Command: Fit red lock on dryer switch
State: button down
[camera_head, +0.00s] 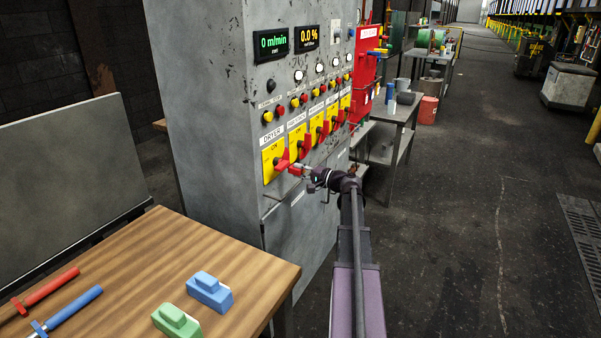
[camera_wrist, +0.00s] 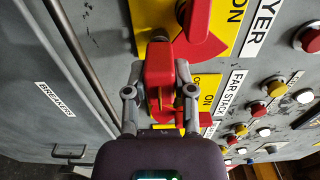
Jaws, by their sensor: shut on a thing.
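The red lock (camera_wrist: 158,65) is between the fingers of my gripper (camera_wrist: 160,80), which is shut on it. In the head view the lock (camera_head: 295,171) is just below and right of the dryer switch's red handle (camera_head: 283,160). The dryer switch has a yellow plate (camera_head: 269,153) under a DRYER label. In the wrist view the dryer handle (camera_wrist: 205,28) is at the top, close to the lock's shackle end (camera_wrist: 159,36). I cannot tell whether the shackle passes through the handle. My gripper (camera_head: 307,172) also shows in the head view.
Other yellow switches with red handles (camera_head: 299,143) continue along the grey cabinet (camera_head: 205,130). A wooden table (camera_head: 130,255) at lower left holds a blue block (camera_head: 210,292), a green block (camera_head: 176,320) and red and blue tools. The floor to the right is open.

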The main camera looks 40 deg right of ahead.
jog(key=shift+w+a, duration=0.25)
jog(key=shift+w, duration=0.35)
dwell(0.3)
jog(key=shift+c, duration=1.9)
grip_release()
jog(key=o, duration=0.4)
jog(key=shift+s+d, duration=0.1)
jog(key=shift+s, duration=0.05)
jog(key=shift+v, duration=3.35)
